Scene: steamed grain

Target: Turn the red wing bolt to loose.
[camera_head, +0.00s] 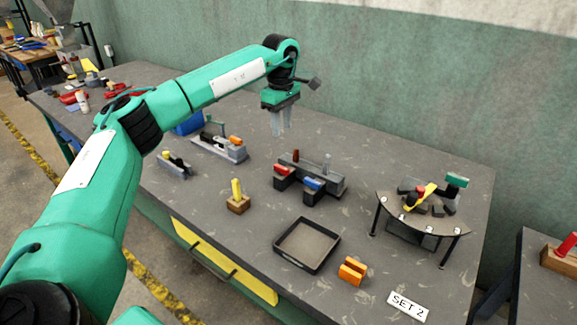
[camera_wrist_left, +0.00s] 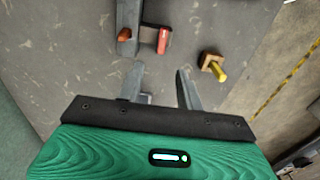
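The red wing bolt (camera_head: 283,169) sits at the left front of a dark grey fixture (camera_head: 338,184) in the middle of the table. A blue wing (camera_head: 313,183) is to its right on the same fixture. In the left wrist view the red wing (camera_wrist_left: 163,40) shows near the top, beyond my fingers. My left gripper (camera_head: 280,120) hangs fingers down, behind and above the fixture, apart from the red wing. In the left wrist view its fingers (camera_wrist_left: 158,88) are spread with nothing between them. My right gripper is not in view.
A yellow peg in a wooden block (camera_head: 238,204), a black tray (camera_head: 306,245) and an orange block (camera_head: 352,271) are nearer the front. Clamp fixtures (camera_head: 219,149) are at left. A raised semicircular stand (camera_head: 383,199) is at right. The table's back right is clear.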

